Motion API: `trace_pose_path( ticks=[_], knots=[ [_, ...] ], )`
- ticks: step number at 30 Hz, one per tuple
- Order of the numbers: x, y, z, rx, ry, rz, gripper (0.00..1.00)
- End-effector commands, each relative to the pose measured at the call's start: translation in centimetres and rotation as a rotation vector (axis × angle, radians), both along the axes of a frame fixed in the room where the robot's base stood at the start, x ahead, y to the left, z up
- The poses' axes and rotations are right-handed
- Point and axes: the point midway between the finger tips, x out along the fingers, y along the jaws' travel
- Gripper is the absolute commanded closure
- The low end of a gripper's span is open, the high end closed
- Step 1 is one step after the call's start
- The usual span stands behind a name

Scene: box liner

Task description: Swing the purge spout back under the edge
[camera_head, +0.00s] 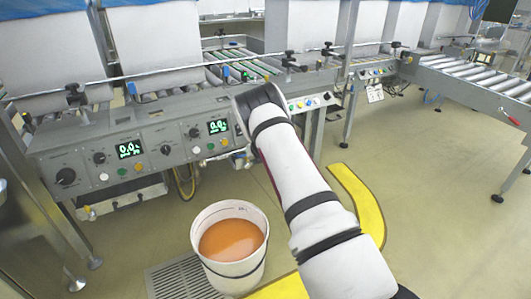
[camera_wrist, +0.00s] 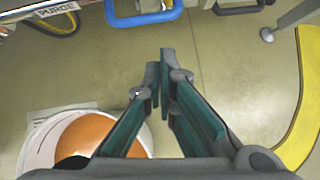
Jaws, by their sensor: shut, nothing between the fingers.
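My gripper (camera_wrist: 160,78) is shut and empty in the wrist view, its fingertips together over the bare floor. My own arm hides it in the head view. A blue loop handle (camera_wrist: 143,20) shows at the top of the wrist view, ahead of the fingertips and apart from them. A label reading PURGE (camera_wrist: 56,9) is at the top left, above a yellow hose (camera_wrist: 66,25). I cannot clearly make out the spout itself. A white bucket (camera_head: 236,272) with orange contents stands below the machine's front; it also shows at the lower left in the wrist view (camera_wrist: 37,150).
The machine's control panel (camera_head: 80,160) has two displays reading 0.0 and several knobs. A floor grate (camera_head: 180,280) lies beside the bucket. A yellow floor strip (camera_head: 358,200) curves at the right. A roller conveyor (camera_head: 480,80) stands back right. Open floor lies between.

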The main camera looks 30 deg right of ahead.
Motion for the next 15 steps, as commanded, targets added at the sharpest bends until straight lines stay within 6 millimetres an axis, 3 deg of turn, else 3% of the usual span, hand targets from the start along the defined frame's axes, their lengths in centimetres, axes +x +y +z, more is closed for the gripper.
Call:
trace_pose_path(
  ticks=[15],
  knots=[
    [-4.4,-0.1,6.0,0.0,-0.004,-0.004,1.0]
  ],
)
